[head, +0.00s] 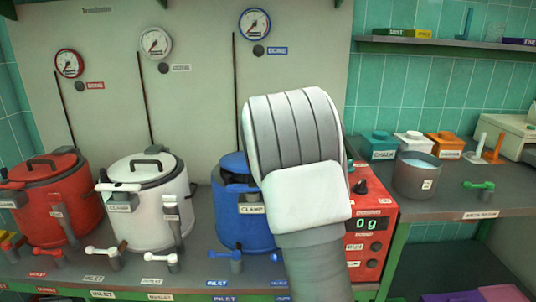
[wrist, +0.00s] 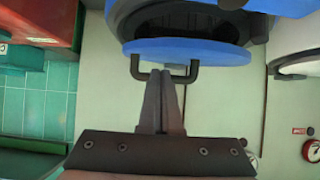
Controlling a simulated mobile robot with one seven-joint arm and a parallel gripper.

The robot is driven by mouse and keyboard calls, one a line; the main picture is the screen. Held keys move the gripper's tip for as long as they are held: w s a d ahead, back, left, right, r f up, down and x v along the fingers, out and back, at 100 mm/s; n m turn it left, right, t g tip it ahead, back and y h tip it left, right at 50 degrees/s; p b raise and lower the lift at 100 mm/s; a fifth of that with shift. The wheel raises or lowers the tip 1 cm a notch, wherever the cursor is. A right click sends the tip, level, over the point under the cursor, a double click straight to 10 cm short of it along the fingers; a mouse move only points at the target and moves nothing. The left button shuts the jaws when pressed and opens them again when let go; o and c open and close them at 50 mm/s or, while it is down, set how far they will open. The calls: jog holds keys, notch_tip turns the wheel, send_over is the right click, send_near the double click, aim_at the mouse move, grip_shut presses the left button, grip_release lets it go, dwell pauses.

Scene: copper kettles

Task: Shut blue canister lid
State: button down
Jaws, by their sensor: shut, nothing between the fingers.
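The blue canister (head: 232,222) stands right of the white one, partly hidden by my arm. A grey clamp sits on its front. In the wrist view, which looks upside down, its blue lid (wrist: 200,53) shows as a disc with a dark gap between it and the canister body (wrist: 150,17). The lid looks not flush with the rim; its exact angle is unclear. A black handle (wrist: 191,74) is on the lid's outer side. My gripper (wrist: 163,73) is shut and empty, its fingertips at the middle of the handle; contact is unclear. The head view hides the fingers.
A white canister (head: 145,220) and a red canister (head: 52,205) stand to the left. A red scale (head: 372,240) reading 0 g is close on the right. Gauges hang on the wall panel behind. A grey pot (head: 415,180) and small boxes stand on the right counter.

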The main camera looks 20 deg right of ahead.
jog(key=shift+s+a+f+b, duration=0.15)
jog(key=shift+f+b, duration=0.4)
jog(key=shift+f, duration=0.45)
jog(key=shift+s+f+b, duration=0.15)
jog(key=shift+f+b, duration=0.45)
jog(key=shift+f, duration=0.4)
jog(key=shift+s+a+f+b, duration=0.15)
jog(key=shift+f+b, duration=0.4)
jog(key=shift+f, duration=0.45)
jog(key=shift+r, duration=0.1)
jog(key=p+v, duration=0.7)
jog(key=v, duration=1)
